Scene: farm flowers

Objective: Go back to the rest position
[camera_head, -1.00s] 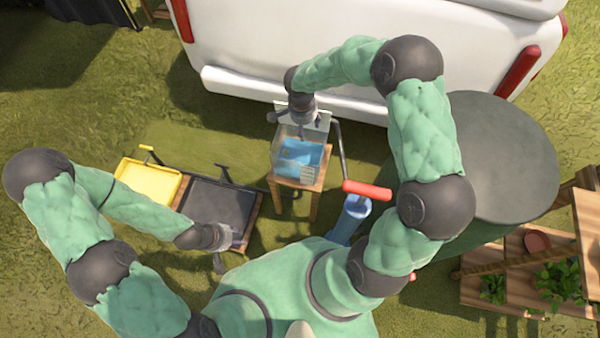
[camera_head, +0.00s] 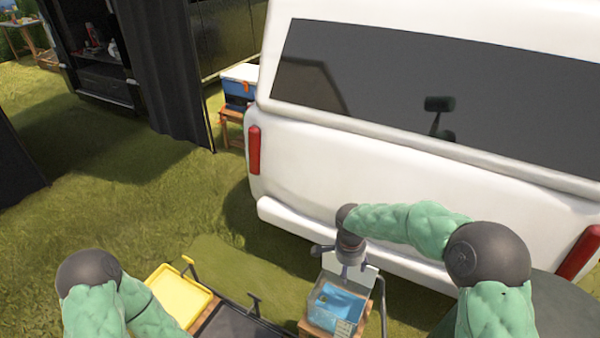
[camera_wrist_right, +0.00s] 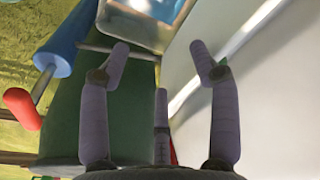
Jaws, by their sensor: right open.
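My right gripper (camera_head: 345,263) is above or beside a small clear bin with blue contents (camera_head: 336,302), in front of the white vehicle; the head view does not show whether they touch. In the right wrist view the gripper (camera_wrist_right: 160,52) has its fingers spread, with nothing between them. My left arm comes in at the lower left of the head view, but its gripper is out of frame.
The white vehicle (camera_head: 350,160) stands close behind my right gripper. A yellow tray (camera_head: 180,296) and a dark tray (camera_head: 232,326) lie at the bottom. A blue cooler (camera_head: 238,88) stands on a stool beside a dark curtain (camera_head: 170,70). Grass at left is open.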

